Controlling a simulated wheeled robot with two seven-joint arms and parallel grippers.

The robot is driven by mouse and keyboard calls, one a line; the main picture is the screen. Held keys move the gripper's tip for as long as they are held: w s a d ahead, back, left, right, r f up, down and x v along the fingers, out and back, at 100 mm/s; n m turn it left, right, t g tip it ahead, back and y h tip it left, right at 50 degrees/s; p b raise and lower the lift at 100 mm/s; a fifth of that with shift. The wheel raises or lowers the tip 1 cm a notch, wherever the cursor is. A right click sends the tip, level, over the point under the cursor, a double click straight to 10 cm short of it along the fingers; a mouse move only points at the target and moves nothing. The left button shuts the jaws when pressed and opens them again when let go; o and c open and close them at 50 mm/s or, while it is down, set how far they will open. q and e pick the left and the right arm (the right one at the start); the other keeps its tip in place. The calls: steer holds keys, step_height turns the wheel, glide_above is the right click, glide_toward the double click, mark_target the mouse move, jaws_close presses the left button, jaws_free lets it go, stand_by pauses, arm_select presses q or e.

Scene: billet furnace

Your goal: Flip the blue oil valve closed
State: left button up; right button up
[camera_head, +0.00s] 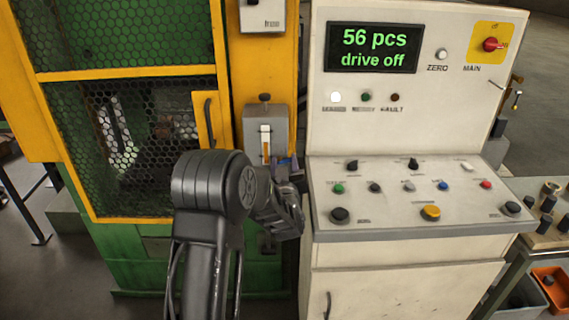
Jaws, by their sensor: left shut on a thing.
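A small bit of the blue oil valve (284,162) shows at the lower right of a grey oiler box (251,125) with an amber-filled sight glass. My left arm comes up from below and covers most of the valve. My left gripper (290,172) is at the valve and shut on it. The fingertips are small and dark here, and the lever's exact angle is hidden. My right gripper is not in view.
A cream control cabinet (400,270) with a sloped button panel stands close on the right. Its display (374,48) reads "56 pcs drive off". A green machine with a yellow-framed mesh guard (130,140) stands on the left.

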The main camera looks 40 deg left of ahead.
arm_select(q)
steer(key=c, duration=0.3)
steer(key=m+b, duration=0.1)
steer(key=m, duration=0.2)
steer(key=shift+d+f+b, duration=0.1)
steer(key=shift+f+b, duration=0.1)
steer(key=shift+b, duration=0.15)
steer(key=o, duration=1.4)
